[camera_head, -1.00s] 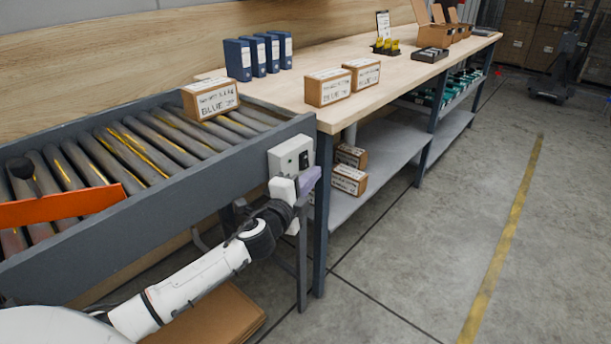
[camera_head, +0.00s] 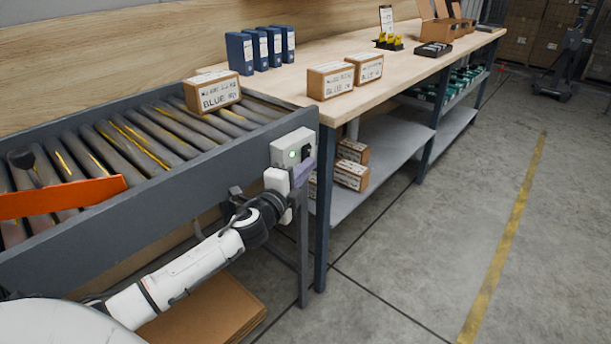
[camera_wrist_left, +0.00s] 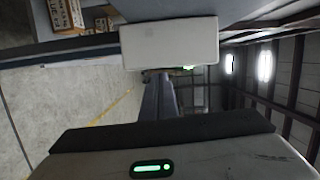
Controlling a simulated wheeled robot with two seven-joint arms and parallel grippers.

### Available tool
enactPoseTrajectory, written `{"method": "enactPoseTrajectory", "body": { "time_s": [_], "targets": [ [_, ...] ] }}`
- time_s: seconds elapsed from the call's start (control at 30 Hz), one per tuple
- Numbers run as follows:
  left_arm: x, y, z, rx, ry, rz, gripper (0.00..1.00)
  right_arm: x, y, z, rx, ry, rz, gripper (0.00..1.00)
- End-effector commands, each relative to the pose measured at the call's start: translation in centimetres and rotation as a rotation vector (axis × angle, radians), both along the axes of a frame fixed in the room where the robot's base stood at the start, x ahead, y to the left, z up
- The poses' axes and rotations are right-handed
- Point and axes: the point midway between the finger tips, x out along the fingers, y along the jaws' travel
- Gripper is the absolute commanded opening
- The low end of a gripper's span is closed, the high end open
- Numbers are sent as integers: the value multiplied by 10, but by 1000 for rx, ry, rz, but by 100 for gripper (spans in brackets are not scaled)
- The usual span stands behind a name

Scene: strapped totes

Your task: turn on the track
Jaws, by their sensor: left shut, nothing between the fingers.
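The track is a roller conveyor (camera_head: 210,180) with a grey side rail, at the left of the head view. A pale control box (camera_head: 293,149) is fixed at its right end. It has a small round light (camera_head: 292,155) glowing green and a dark knob or switch (camera_head: 306,151) beside it. My left gripper (camera_head: 303,172) is shut and empty, right at the lower front of the control box; whether it touches is unclear. In the left wrist view a pale block fills the upper middle, with a green glow under its edge. My right gripper is out of view.
A carton labelled BLUE (camera_head: 212,92) lies on the rollers. An orange bar (camera_head: 60,197) crosses the rollers at left. The wooden workbench (camera_head: 400,75) holds two cartons (camera_head: 331,80) and blue binders (camera_head: 240,54). Flat cardboard (camera_head: 210,310) lies below. The floor at right is clear.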

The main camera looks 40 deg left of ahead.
Motion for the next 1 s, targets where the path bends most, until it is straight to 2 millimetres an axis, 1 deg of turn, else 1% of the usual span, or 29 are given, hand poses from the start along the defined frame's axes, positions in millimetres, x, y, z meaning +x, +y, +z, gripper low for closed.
{"method": "enactPoseTrajectory", "body": {
  "time_s": [0.17, 0.23, 0.27, 0.3, 0.4, 0.6, 0.7, 0.8, 1.0],
  "targets": [
    [0, -26, -3, -6, -1, -6, 0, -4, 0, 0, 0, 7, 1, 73],
    [-1, -43, -5, -5, -1, -10, 0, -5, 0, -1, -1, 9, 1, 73],
    [-5, -46, -6, -3, 0, -9, 0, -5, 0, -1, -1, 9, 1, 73],
    [-16, -45, -7, -1, 3, -7, 0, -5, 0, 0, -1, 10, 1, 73],
    [-39, -48, -8, -1, 3, -8, 0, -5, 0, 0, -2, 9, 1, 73],
    [-76, -54, -8, 0, 2, -8, 0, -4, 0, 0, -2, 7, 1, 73],
    [-88, -56, -8, 0, 1, -8, 0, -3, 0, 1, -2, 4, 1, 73],
    [-96, -57, -8, 1, 0, -7, 0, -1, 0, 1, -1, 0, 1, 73],
    [-100, -58, -7, 1, -2, -7, 0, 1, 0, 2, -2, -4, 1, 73]
  ]
}}
